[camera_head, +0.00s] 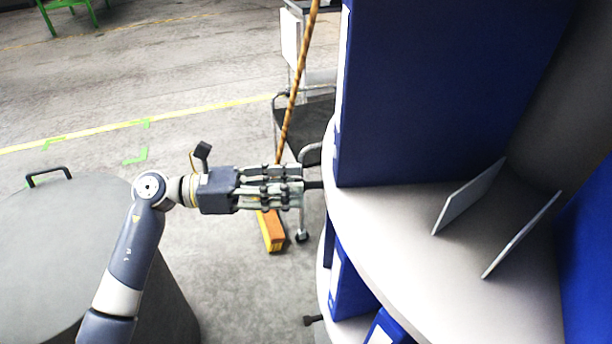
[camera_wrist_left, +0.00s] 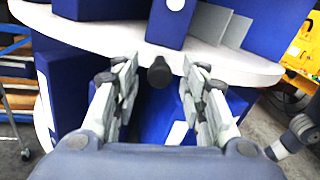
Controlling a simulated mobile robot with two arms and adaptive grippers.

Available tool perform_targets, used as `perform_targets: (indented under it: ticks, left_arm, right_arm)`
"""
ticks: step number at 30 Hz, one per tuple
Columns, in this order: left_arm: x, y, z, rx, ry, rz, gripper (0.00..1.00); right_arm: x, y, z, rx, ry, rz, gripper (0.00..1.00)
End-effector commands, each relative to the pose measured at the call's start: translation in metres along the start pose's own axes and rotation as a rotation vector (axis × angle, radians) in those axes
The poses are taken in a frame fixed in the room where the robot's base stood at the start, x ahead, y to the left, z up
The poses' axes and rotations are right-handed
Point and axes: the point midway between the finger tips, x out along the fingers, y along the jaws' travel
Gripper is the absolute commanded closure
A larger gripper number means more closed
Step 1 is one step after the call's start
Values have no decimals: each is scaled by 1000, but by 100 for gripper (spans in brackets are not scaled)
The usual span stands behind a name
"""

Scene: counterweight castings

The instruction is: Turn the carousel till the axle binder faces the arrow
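The carousel's round pale tier (camera_head: 385,215) fills the right of the head view and carries a large blue binder (camera_head: 430,90). A black knob (camera_head: 314,184) sticks out from the tier's rim. My left gripper (camera_head: 302,187) is at this knob. In the left wrist view the knob (camera_wrist_left: 159,72) shows between the two open fingers, with a gap on each side. Blue binders (camera_head: 350,285) also stand on the tier below. No binder name is readable, so I cannot tell which is the axle binder. No arrow shows. My right gripper is not in view.
Two thin dividers (camera_head: 468,197) stand on the tier. A second knob (camera_head: 312,320) juts from the lower tier. A grey drum-like container (camera_head: 60,240) stands at left. Floor beyond is open.

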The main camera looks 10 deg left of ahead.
Motion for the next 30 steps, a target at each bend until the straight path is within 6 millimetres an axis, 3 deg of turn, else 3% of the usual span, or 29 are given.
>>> perform_targets:
  ticks: [6, 17, 18, 23, 30]
  left_arm:
    - [28, 0, 2, 0, -3, 0, 60]
    - [35, 0, 0, 0, -1, 1, 60]
    - [35, 0, 0, 0, -1, 1, 63]
    - [35, 0, 0, -1, -1, 1, 99]
    - [35, 0, 0, -1, -2, 1, 100]
  right_arm:
    - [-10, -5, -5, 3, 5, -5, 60]
    - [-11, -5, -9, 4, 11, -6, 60]
    - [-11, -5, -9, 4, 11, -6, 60]
    - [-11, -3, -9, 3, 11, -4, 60]
    - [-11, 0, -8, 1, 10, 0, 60]
